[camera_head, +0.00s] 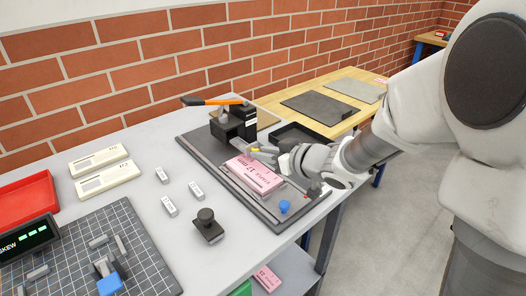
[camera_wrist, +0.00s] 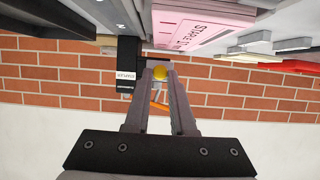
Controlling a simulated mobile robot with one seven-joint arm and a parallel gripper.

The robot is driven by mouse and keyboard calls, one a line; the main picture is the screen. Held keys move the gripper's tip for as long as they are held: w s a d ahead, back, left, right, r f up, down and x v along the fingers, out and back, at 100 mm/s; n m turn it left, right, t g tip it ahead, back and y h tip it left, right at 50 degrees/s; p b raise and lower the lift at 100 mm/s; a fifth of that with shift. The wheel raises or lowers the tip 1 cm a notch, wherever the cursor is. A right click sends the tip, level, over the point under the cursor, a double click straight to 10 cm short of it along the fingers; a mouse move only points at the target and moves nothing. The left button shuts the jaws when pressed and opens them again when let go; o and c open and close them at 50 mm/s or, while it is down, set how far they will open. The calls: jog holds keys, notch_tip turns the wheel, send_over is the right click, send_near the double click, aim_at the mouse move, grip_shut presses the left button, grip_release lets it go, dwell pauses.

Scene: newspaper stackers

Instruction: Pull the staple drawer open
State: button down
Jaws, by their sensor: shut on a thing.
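The black stapler (camera_head: 236,124) with an orange lever (camera_head: 212,101) stands at the back of the dark grey board.
A pink bundle (camera_head: 253,176) lies on the board (camera_head: 263,216) just below my gripper; it also shows in the wrist view (camera_wrist: 190,28). A blue knob (camera_head: 284,207) is nearby. A black tray (camera_head: 300,137) lies behind my gripper. A brick wall (camera_head: 150,75) stands behind.

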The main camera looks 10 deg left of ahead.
jog(key=c, duration=0.8)
grip_release()
jog(key=shift+o, duration=0.2)
jog(key=p+v, duration=0.5)
jog(key=v, duration=1.2)
jog(key=shift+d, duration=0.15)
jog(key=shift+s, duration=0.1)
jog(key=shift+r, duration=0.1)
